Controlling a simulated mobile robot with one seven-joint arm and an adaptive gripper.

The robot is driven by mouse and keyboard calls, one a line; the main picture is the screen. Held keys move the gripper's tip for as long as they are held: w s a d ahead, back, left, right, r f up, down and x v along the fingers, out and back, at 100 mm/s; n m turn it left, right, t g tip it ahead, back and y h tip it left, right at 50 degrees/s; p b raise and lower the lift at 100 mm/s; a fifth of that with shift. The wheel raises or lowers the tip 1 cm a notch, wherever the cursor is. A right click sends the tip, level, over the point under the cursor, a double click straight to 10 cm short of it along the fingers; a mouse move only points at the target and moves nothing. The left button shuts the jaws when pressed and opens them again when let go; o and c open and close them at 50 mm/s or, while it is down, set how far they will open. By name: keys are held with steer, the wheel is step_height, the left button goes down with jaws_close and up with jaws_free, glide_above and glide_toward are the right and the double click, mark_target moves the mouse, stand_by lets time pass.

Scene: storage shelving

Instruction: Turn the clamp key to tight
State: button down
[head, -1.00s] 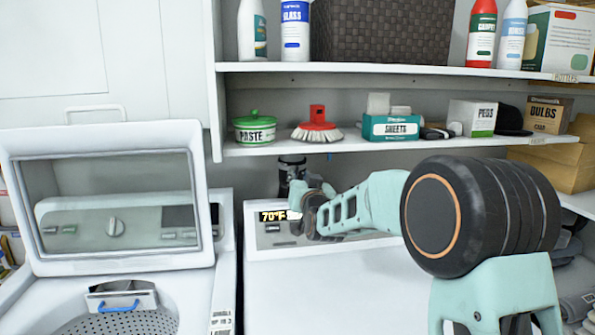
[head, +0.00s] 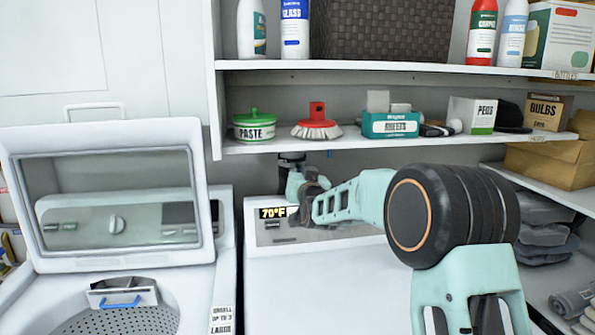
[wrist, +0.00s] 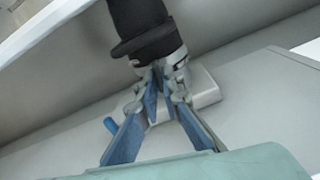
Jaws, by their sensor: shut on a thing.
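In the wrist view a black hose (wrist: 138,25) ends in a grey metal clamp band (wrist: 158,62). My gripper (wrist: 166,72) has its blue-padded fingers closed together at this clamp, shut on a small part there. The clamp key is mostly hidden between the fingertips, so its turn angle cannot be read. In the head view the black hose (head: 291,158) shows behind the dryer's back panel, under the lower shelf. My gripper (head: 296,187) reaches it there, small and partly covered by my own wrist.
A pale box (wrist: 205,88) sits on the wall behind the clamp. The lower shelf (head: 420,145) runs above my arm. The dryer top (head: 320,275) is clear; an open-lidded washer (head: 105,215) stands left.

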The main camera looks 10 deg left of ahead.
steer(key=shift+m+b, duration=0.3)
steer(key=shift+b, duration=0.3)
steer(key=shift+d+m+b, duration=0.2)
steer(key=shift+m+b, duration=7.25)
steer(key=shift+m, duration=0.15)
steer(key=c, duration=2.1)
jaws_free()
steer(key=shift+w+f, duration=0.1)
steer(key=shift+f, duration=0.05)
